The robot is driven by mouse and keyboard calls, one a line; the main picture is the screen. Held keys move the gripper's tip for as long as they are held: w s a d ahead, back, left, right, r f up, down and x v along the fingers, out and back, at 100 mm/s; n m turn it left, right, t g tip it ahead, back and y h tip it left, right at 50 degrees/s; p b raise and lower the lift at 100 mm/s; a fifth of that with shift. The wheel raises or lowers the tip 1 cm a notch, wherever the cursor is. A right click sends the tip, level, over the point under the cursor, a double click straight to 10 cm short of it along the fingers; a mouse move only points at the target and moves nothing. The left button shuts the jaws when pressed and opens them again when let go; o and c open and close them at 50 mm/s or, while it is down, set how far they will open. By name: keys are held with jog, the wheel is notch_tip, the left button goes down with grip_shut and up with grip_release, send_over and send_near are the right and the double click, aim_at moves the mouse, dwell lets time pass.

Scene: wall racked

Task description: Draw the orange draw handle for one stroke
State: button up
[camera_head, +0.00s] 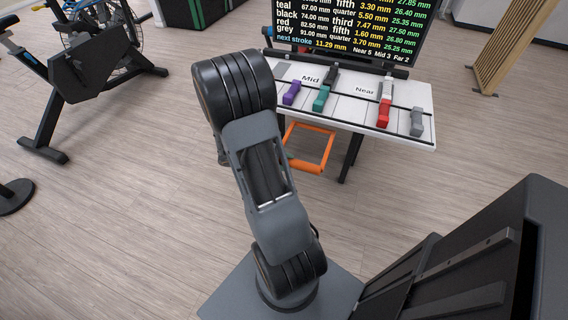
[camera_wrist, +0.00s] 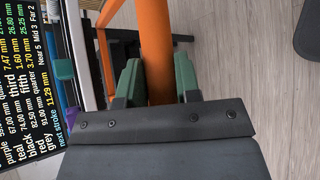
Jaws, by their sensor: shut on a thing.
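The orange draw handle (camera_head: 327,150) is a square-cornered loop below the front edge of the white board in the head view, partly hidden by my arm. In the wrist view the orange bar of the handle (camera_wrist: 154,45) runs between the two green fingers of my gripper (camera_wrist: 157,82). The gripper is shut on this bar. In the head view my gripper is mostly hidden behind my arm.
A white board (camera_head: 345,112) marked Mid and Near carries purple (camera_head: 291,93), teal (camera_head: 321,98), red (camera_head: 383,113) and grey (camera_head: 417,121) blocks. A screen (camera_head: 350,28) behind it reads "next stroke 11.29 mm". An exercise bike (camera_head: 85,60) stands at left; the floor between is clear.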

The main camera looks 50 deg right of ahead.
jog(key=w+d+b, duration=0.1)
jog(key=w+d, duration=0.2)
jog(key=d, duration=0.7)
jog(key=shift+w+b, duration=0.15)
jog(key=shift+b, duration=0.2)
jog(key=shift+f, duration=0.1)
jog(key=o, duration=1.1)
